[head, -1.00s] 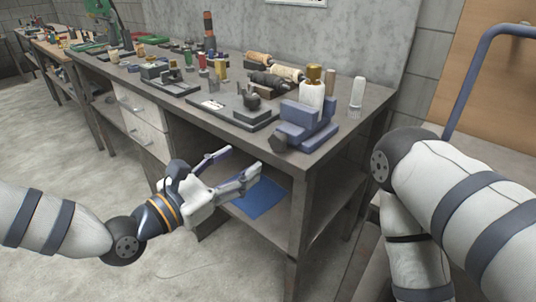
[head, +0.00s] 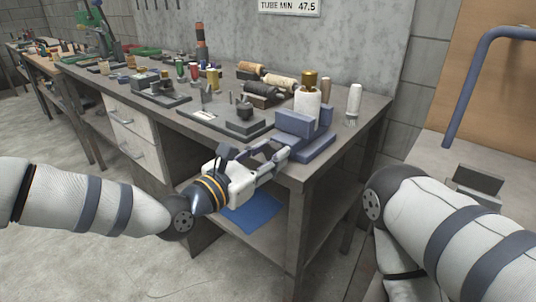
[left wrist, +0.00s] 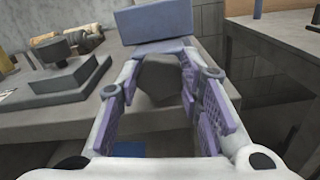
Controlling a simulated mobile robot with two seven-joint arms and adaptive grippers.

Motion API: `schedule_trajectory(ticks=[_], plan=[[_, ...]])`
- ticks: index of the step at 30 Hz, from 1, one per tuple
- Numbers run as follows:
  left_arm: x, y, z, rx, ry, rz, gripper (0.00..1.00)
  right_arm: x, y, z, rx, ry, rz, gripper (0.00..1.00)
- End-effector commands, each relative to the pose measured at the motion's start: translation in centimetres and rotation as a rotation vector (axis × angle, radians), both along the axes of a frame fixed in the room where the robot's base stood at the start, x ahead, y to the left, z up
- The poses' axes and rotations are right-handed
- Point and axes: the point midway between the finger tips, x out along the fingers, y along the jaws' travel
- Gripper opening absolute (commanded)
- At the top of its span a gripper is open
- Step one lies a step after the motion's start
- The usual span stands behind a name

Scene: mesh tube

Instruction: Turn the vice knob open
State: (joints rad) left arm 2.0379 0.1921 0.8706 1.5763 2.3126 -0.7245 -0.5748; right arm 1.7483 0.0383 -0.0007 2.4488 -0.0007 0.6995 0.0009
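The blue vice (head: 305,135) stands at the front right corner of the workbench; in the left wrist view its block (left wrist: 155,22) is straight ahead. Its dark, faceted knob (left wrist: 160,78) faces me at the bench's front edge. In the head view the knob is mostly hidden by my fingers. My left gripper (head: 272,152) is at the vice's front, its fingers pointing at it. In the left wrist view its two fingers (left wrist: 158,85) are spread, one on each side of the knob. I cannot tell if they touch it.
The workbench (head: 372,112) holds a white cylinder with a gold top (head: 308,95) behind the vice, a brush (head: 353,100), thread spools (head: 280,82) and a dark fixture (head: 243,115). A blue sheet (head: 255,213) lies on the shelf below. The floor in front is clear.

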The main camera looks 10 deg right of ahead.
Motion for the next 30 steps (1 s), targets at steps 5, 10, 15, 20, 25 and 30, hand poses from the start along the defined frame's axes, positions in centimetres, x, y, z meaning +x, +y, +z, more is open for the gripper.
schedule_trajectory(ticks=[5, 10, 15, 20, 25, 30], plan=[[0.0, 0.0, 0.0, 0.0, 0.002, 0.0, 0.06, 0.0, 0.0, 0.0, 0.0, -0.001, 0.0, 0.54], [0.0, 0.0, 0.1, -0.022, 0.028, 0.0, 0.06, 0.3, 0.0, 0.4, 0.0, -0.012, 0.0, 0.54], [-0.1, 0.1, 0.3, -0.079, 0.101, 0.0, 0.06, 1.1, 0.0, 1.1, 0.0, -0.038, 0.0, 0.54], [-0.1, 0.1, 0.3, -0.153, 0.196, 0.0, 0.06, 1.8, 0.0, 1.8, 0.0, -0.064, -0.002, 0.54], [0.0, 0.1, 0.2, -0.231, 0.297, 0.0, 0.06, 2.4, 0.0, 2.4, 0.0, -0.084, -0.002, 0.54], [0.0, 0.1, 0.1, -0.297, 0.382, 0.0, 0.06, 2.8, 0.0, 2.7, 0.0, -0.098, -0.002, 0.54]])
